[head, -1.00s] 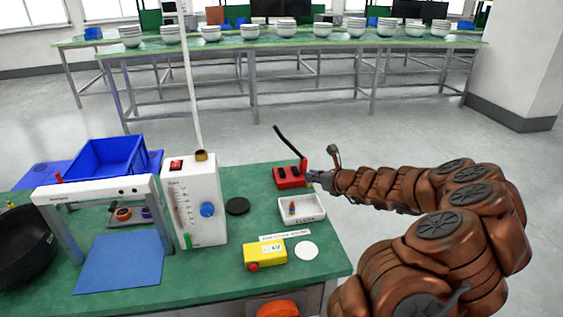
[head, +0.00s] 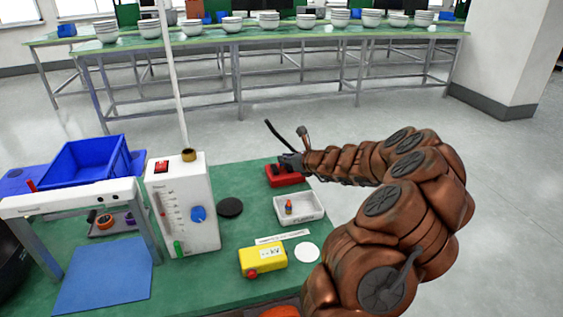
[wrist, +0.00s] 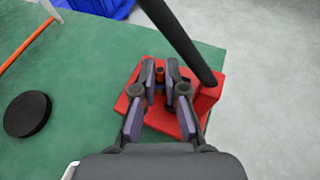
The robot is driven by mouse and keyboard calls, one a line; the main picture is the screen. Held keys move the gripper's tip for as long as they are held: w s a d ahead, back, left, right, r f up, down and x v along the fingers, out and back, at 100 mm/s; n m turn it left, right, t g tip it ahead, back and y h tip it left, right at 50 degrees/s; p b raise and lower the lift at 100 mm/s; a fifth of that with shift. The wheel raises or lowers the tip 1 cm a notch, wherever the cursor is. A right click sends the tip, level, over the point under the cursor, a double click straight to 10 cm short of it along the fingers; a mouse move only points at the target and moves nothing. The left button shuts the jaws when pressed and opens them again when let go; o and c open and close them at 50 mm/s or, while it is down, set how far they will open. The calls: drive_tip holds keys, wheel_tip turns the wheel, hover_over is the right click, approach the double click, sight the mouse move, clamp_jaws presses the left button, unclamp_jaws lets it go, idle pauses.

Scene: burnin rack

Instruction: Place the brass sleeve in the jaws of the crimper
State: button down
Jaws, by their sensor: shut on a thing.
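The crimper is a red block (head: 284,177) with a long black lever, at the far right of the green bench. My gripper (head: 287,160) is over it in the head view. In the wrist view my gripper (wrist: 160,74) is shut on a small brownish piece between its fingertips, which looks like the brass sleeve (wrist: 160,71). The red crimper (wrist: 208,100) lies right below the fingers, and its black lever (wrist: 182,38) rises past them. The fingers hide the jaws, so I cannot tell whether the sleeve is inside them.
A white tray (head: 312,212) holds a small orange and blue item. A black disc (head: 230,207), a yellow box (head: 262,261) and a white instrument box (head: 203,230) with a tall pole stand nearby. A blue bin (head: 72,168) is at left.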

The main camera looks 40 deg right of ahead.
drive_tip(key=shift+f, duration=0.15)
drive_tip(key=shift+f, duration=0.15)
drive_tip(key=c, duration=1.5)
unclamp_jaws()
drive_tip(key=shift+r, duration=0.2)
drive_tip(key=v, duration=1.1)
drive_tip(key=shift+s+r, duration=0.15)
drive_tip(key=shift+s, duration=0.25)
